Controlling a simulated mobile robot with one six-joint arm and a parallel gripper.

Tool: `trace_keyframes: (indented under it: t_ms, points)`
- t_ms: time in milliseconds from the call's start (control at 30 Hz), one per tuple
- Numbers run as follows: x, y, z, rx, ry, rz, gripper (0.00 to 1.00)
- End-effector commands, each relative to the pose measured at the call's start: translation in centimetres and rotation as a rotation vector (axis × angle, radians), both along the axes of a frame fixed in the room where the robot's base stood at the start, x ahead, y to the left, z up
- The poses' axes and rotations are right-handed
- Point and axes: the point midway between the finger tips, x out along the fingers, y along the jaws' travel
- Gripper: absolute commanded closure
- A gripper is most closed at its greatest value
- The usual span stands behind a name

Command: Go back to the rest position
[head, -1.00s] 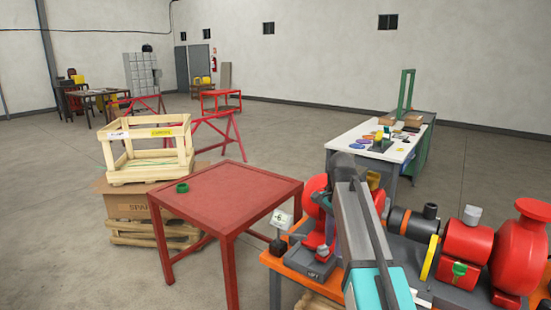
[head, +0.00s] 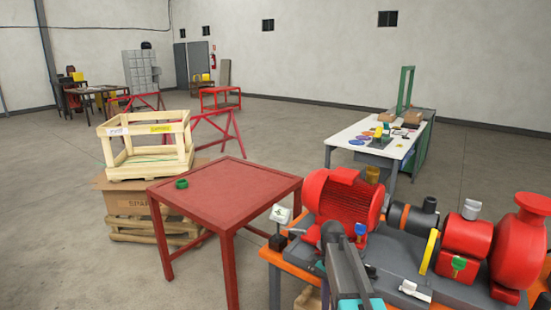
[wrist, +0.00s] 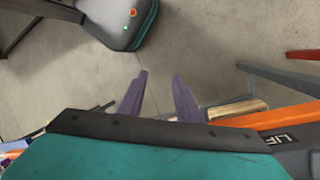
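My gripper (wrist: 160,92) shows in the wrist view as two purple fingers standing apart with only bare floor seen between them. It is open and empty. In the head view my grey and teal arm is low at the bottom, in front of the pump skid, and I cannot make out the fingers there.
A white workbench (head: 345,137) stands behind the skid. Open floor lies between.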

Motion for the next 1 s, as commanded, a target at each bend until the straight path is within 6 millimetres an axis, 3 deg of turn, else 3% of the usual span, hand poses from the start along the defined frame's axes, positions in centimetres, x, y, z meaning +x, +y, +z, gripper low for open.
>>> trace_keyframes:
  t_ms: [100,400,1000]
  points:
    - [-2.0,0.1,-3.6,0.004,0.042,0.011,0.69]
    - [-7.2,0.2,-11.4,0.027,0.13,0.064,0.69]
    - [-19.8,0.4,-24.5,0.119,0.265,0.239,0.69]
